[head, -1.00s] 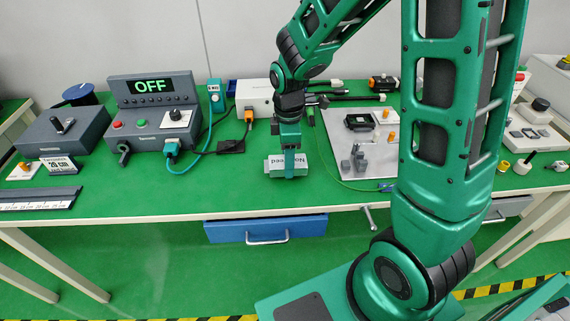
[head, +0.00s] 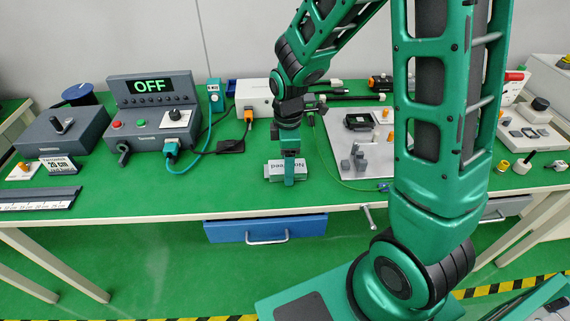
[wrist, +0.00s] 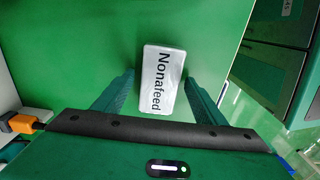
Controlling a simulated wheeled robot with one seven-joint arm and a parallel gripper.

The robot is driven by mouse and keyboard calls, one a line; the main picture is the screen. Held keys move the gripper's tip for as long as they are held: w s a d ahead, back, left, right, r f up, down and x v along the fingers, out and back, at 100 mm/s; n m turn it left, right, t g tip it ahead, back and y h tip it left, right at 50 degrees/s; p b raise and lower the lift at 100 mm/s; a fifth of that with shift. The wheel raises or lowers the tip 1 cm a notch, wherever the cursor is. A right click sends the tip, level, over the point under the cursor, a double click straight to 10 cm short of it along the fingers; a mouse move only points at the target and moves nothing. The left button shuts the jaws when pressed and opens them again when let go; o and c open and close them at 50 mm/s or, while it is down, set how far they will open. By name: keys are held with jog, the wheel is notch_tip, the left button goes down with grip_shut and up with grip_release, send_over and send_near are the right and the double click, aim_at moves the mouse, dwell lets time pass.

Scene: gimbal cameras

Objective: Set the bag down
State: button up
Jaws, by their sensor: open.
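The bag (head: 274,169), a small whitish-grey packet with the label "Nonafeed", rests on the green tabletop near its front edge. It also shows in the wrist view (wrist: 161,82), lying between and just beyond the two fingers. My gripper (head: 288,182) points down over the bag, with one finger seen in front of it in the head view. In the wrist view my gripper (wrist: 160,92) has its fingers spread, with green gaps on both sides of the bag. The far finger is hidden in the head view.
A metal plate (head: 340,142) with small grey blocks lies to the right, with a thin cable beside it. A control box (head: 155,125) reading "OFF" and a black pad (head: 230,146) stand to the left.

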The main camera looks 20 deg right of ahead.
notch_tip(320, 180, up, 12)
dwell(0.4)
jog(key=s+d+r+m, duration=0.4)
jog(key=s+d+m, duration=0.7)
jog(key=s+d, duration=0.15)
jog(key=s+d+m, duration=0.4)
jog(key=s+m, duration=0.5)
jog(key=s, duration=0.2)
jog(key=shift+d+f+m, duration=0.25)
jog(key=shift+f+m, duration=0.15)
jog(key=shift+f, duration=0.05)
